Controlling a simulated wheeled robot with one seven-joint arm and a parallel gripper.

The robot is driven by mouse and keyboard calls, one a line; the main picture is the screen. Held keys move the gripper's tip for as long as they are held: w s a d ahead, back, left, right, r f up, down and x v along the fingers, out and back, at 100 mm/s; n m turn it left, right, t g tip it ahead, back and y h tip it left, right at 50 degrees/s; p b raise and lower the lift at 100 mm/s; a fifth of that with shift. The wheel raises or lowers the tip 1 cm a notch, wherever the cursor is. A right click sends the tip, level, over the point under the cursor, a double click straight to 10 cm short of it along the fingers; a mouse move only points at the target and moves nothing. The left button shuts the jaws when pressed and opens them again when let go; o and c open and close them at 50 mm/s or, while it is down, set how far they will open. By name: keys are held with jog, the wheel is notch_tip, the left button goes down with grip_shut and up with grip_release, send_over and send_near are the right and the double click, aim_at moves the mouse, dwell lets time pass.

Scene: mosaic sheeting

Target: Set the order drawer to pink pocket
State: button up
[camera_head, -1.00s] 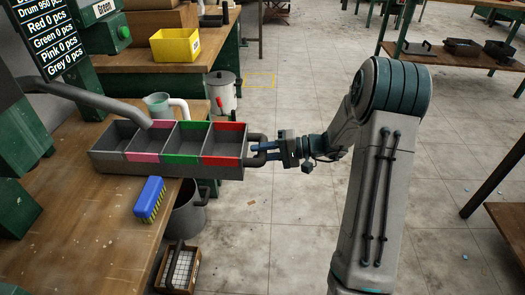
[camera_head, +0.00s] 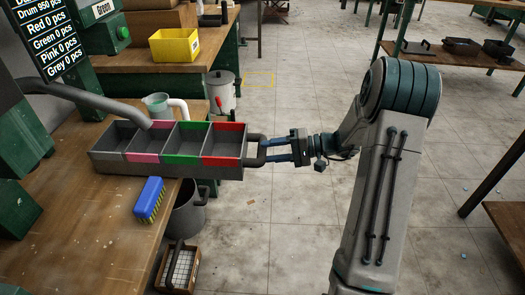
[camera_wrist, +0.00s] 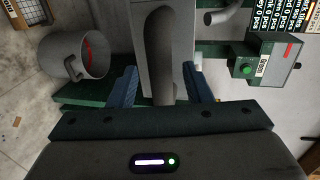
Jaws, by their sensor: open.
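The order drawer (camera_head: 180,170) is a dark grey tray at the bench edge, with a plain grey pocket, then pink, green and red-rimmed pockets from left to right. The grey spout (camera_head: 90,99) ends at the back of the pink pocket (camera_head: 150,140). The drawer's dark handle (camera_head: 256,150) sticks out at the right end. My gripper (camera_head: 268,150) is open, just right of the handle, its fingertips close to it. In the wrist view, the handle (camera_wrist: 160,50) lies between the two blue fingers, with gaps on both sides.
A blue brush (camera_head: 149,199) lies on the bench in front of the drawer. A grey bucket (camera_head: 189,212) and a wooden crate (camera_head: 178,268) stand below the bench edge. A green-topped box with a button (camera_wrist: 262,62) shows in the wrist view.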

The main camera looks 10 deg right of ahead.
jog(key=p+v, duration=0.1)
jog(key=v, duration=0.9)
jog(key=shift+d, duration=0.25)
jog(key=shift+r, duration=0.1)
jog(key=s+a+r+h+p, duration=0.3)
jog(key=s+r+h+p, duration=0.2)
jog(key=r, duration=0.5)
jog(key=s+a+r+n+h+p, duration=0.1)
jog(key=s+r+h+p, duration=0.4)
jog(key=s+r+p, duration=0.5)
jog(key=s+a+r+n+h+p, duration=0.1)
jog(key=s+a+r+h+p, duration=0.3)
jog(key=s+r+p, duration=0.3)
notch_tip(320, 180, up, 4)
jog(key=shift+s+a+f+g+h+p, duration=0.15)
jog(key=shift+a+g+h+p, duration=0.35)
jog(key=shift+p, duration=0.4)
jog(key=shift+d, duration=0.15)
jog(key=shift+c, duration=1)
